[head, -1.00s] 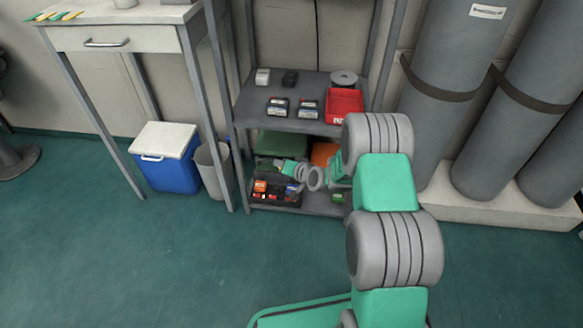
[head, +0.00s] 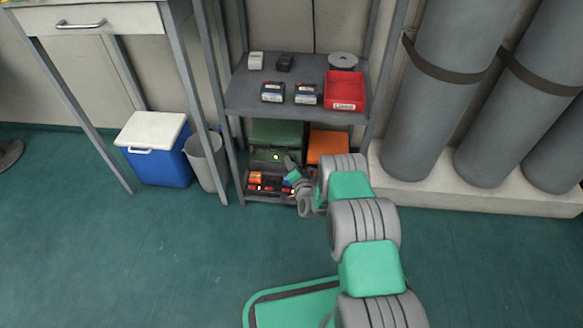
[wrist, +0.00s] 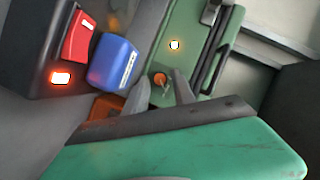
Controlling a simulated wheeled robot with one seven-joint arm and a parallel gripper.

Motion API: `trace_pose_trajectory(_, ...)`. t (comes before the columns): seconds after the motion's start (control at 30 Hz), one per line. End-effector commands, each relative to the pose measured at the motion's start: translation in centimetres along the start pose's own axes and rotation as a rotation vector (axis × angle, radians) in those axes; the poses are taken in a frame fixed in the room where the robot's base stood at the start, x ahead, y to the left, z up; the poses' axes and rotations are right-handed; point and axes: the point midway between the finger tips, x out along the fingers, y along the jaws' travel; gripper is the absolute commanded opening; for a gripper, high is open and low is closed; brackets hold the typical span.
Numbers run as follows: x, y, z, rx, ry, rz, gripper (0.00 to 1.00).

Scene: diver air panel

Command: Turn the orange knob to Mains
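A small orange knob (wrist: 160,80) shows in the wrist view on the face of a green case (wrist: 189,18). The green case (head: 262,132) stands on the lower part of the shelf rack in the head view. A bright white spot (wrist: 174,45) shows on it near the knob. My gripper (wrist: 161,77) is open, its two grey fingers appearing on either side of the knob; I cannot tell whether they touch it. In the head view my gripper (head: 291,165) is in front of the case, where the knob cannot be made out. No Mains marking is legible.
A dark tray (head: 262,197) with orange, red and blue items lies just below the case; the blue item (wrist: 112,63) is close left of my fingers. An orange box (head: 328,145) stands right of the case. The upper shelf (head: 240,97) lies above. Floor in front is clear.

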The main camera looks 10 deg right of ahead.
Motion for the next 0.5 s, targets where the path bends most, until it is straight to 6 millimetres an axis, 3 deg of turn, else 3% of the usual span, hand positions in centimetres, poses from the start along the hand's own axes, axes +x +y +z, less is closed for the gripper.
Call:
trace_pose_trajectory(0.2,0.0,-0.01,-0.11,0.0,0.001,0.001,0.29)
trace_pose_trajectory(0.5,-0.03,0.01,-0.12,0.0,0.001,0.001,0.05)
